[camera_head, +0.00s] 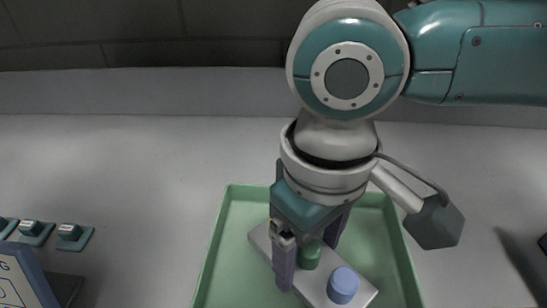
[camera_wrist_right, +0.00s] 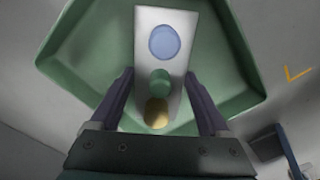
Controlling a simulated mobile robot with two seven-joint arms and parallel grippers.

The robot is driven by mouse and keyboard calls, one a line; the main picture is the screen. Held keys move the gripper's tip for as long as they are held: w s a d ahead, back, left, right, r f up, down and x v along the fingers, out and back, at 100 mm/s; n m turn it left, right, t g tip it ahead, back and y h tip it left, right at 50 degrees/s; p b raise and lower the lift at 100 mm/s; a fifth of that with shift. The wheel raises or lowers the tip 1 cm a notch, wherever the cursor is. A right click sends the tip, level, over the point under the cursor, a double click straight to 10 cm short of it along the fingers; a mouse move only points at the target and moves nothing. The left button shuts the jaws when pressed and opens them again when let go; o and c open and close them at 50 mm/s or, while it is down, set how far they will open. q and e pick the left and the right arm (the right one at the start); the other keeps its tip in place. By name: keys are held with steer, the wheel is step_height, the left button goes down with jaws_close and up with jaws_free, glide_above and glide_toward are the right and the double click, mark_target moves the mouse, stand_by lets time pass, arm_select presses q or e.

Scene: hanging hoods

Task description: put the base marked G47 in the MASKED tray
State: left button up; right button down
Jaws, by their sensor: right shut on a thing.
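A pale rectangular base (camera_head: 318,292) with a blue round peg and a green round peg shows inside the outline of the green tray (camera_head: 212,255). The wrist view shows the base (camera_wrist_right: 146,38) with blue, green and yellow pegs in a row. No G47 mark can be read on it, and no label shows on the tray. Whether the base touches the tray floor I cannot tell. My left gripper is out of view.
Several small teal blocks on flat plates (camera_head: 72,236) stand at the left. A blue-framed sign (camera_head: 22,280) is cut off at the lower left. A dark object (camera_head: 528,262) lies at the right edge. The grey surface behind the tray is clear.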

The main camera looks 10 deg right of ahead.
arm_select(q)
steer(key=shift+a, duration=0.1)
arm_select(e)
steer(key=shift+f, duration=0.35)
jaws_free()
arm_select(q)
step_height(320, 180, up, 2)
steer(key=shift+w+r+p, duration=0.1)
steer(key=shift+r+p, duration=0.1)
steer(key=shift+p, duration=1.05)
arm_select(e)
step_height(320, 180, up, 12)
steer(key=shift+r, duration=0.15)
